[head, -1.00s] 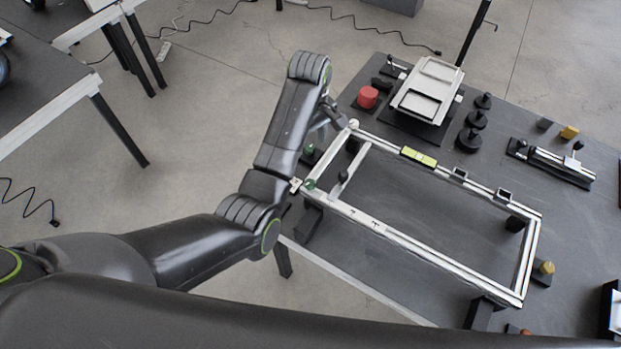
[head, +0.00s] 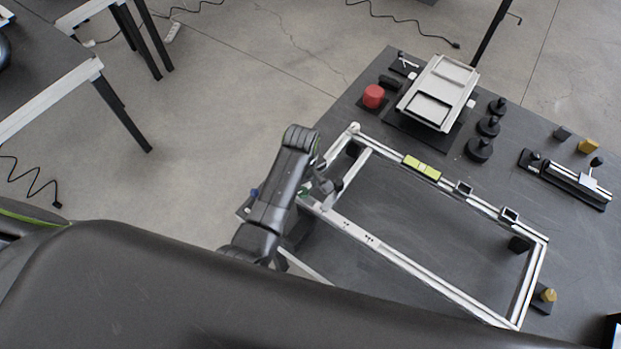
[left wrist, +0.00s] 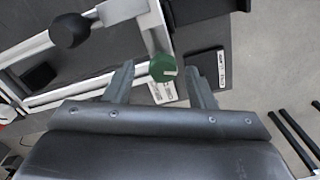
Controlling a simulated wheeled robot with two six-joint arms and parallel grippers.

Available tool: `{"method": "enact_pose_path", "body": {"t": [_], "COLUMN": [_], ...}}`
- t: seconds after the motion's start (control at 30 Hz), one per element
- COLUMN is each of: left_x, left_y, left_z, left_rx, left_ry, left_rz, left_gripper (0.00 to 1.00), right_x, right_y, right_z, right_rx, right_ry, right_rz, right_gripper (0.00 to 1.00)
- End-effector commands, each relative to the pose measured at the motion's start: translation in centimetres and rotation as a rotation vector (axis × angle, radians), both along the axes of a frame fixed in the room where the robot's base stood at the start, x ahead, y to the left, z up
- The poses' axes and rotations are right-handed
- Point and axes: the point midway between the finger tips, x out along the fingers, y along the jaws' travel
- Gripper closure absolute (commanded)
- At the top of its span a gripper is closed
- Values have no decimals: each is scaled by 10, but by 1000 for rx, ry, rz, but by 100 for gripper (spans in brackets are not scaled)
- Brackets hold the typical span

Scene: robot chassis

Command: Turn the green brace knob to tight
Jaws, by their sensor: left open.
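The green brace knob (left wrist: 163,68) is round with a pale mark on its side. It sits at the frame's corner, and in the left wrist view it lies between the fingertips of my open left gripper (left wrist: 160,69). I cannot tell whether either finger touches it. In the head view my left gripper (head: 322,187) is over the left end of the pale metal frame (head: 395,257), and only a bit of green shows beside it. My right gripper is out of view.
A black knob (left wrist: 69,30) stands on the frame near the gripper. A red cylinder (head: 373,96), a grey tray fixture (head: 440,92) and several black round pieces (head: 479,149) stand farther back on the dark table (head: 420,220). Open floor lies left of the table.

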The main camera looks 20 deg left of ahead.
Motion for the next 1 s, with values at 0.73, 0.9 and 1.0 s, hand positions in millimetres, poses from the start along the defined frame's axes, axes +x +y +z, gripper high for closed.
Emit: {"method": "enact_pose_path", "body": {"t": [0.73,0.9,1.0], "left_x": [-6,-5,-5], "left_y": [2,2,2], "left_z": [-8,-8,-8], "left_rx": [0,0,0], "left_ry": [0,0,0], "left_rz": [3,-4,-24], "left_gripper": [94,94,94], "right_x": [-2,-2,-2], "right_y": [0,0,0], "right_z": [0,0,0], "right_rx": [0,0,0], "right_ry": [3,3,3], "right_rz": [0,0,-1], "right_gripper": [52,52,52]}}
